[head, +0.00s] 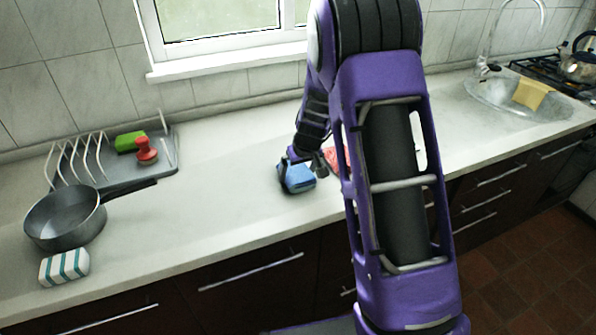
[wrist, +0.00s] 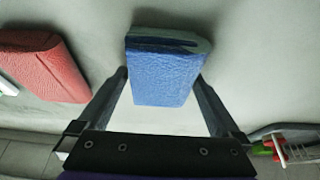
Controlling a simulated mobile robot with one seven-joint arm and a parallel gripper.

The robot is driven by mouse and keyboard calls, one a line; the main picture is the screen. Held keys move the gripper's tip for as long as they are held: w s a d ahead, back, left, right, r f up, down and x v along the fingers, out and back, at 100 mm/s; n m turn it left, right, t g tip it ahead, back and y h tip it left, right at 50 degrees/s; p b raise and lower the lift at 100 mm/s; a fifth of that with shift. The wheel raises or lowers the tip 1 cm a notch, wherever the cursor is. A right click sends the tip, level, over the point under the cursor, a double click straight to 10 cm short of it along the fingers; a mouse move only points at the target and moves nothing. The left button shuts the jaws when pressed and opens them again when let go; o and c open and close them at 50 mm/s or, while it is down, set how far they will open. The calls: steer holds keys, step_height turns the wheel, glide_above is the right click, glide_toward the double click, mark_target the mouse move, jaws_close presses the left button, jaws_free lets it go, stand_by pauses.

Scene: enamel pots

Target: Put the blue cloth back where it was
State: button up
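The blue cloth (head: 297,177) is a folded, thick pad near the middle of the counter in the head view. In the wrist view the blue cloth (wrist: 163,75) sits between the two fingers of my gripper (wrist: 161,76). Both fingertips meet its sides, with no gap that I can see, so my gripper looks shut on it. In the head view my gripper (head: 300,160) is at the cloth and partly hidden by my arm. Whether the cloth touches the counter or is slightly above it is unclear.
A red cloth (wrist: 45,65) lies close beside it; my arm partly covers it in the head view (head: 338,158). A pan (head: 66,222), a striped sponge (head: 64,268) and a rack (head: 120,180) with a green sponge (head: 130,142) and red brush (head: 146,152) are left. Counter between is clear.

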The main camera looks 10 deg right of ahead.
steer(key=shift+r, duration=0.15)
steer(key=p+v, duration=0.1)
steer(key=v, duration=1.1)
